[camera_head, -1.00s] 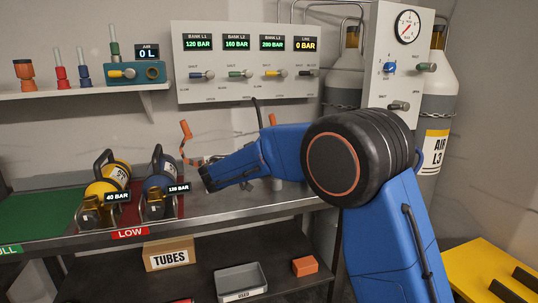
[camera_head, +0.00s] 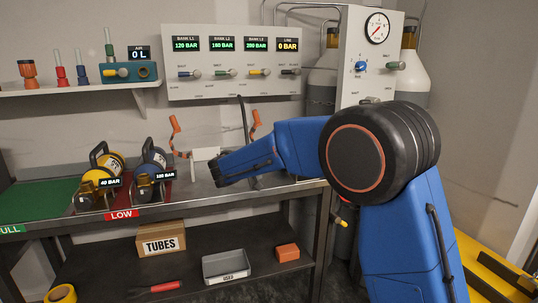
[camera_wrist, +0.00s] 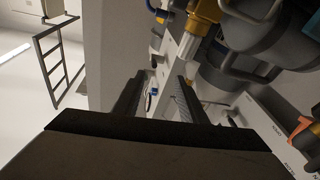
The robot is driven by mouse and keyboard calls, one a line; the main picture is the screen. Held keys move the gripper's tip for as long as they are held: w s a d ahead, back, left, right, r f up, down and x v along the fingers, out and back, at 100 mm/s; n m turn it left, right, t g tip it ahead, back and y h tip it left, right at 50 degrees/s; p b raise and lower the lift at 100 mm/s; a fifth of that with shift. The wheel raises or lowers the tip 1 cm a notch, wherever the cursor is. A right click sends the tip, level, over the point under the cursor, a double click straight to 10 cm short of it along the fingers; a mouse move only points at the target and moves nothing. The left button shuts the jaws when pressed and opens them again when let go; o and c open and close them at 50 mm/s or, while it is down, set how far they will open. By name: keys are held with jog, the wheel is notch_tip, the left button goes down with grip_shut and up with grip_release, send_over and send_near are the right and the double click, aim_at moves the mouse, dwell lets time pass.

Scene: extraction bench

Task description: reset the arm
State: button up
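My blue arm reaches leftward over the right part of the steel bench (camera_head: 235,198) in the head view, with its big black joint at the right. My gripper is not clearly visible there. In the wrist view my gripper (camera_wrist: 158,88) shows two dark fingers standing well apart, with nothing held between them. Beyond the fingers are a white panel and, at upper right, a brass fitting (camera_wrist: 203,22) on a grey cylinder. I cannot tell how far the fingertips are from these.
A yellow cylinder (camera_head: 88,188) and a blue cylinder (camera_head: 155,158) lie on the bench left of my arm. Behind are the valve panel (camera_head: 232,90), gauge panel (camera_head: 353,85) and gas cylinders (camera_head: 408,78).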

jog(key=s+d+f+n+g+y, duration=0.15)
jog(key=s+d, duration=0.25)
jog(key=d, duration=0.4)
jog(key=s+d+f+n+g+y, duration=0.1)
jog(key=s+d+g+y, duration=0.15)
jog(key=s+d, duration=0.35)
jog(key=s+d+f+n+g+y, duration=0.3)
jog(key=s+d+f+y, duration=0.15)
jog(key=s+d, duration=0.65)
jog(key=s+a+f+n+y, duration=0.1)
jog(key=s+f+y, duration=0.2)
jog(key=s, duration=0.5)
jog(key=s+a+f+n+t+y, duration=0.1)
jog(key=s+a+f+n+y, duration=0.1)
jog(key=s+f, duration=0.4)
jog(key=s+a+f+n+t+y, duration=0.1)
jog(key=s+f+y, duration=0.3)
jog(key=s, duration=0.6)
jog(key=shift+s+a+f+n, duration=0.25)
jog(key=shift+a+f+n, duration=0.2)
jog(key=shift+a+n, duration=0.15)
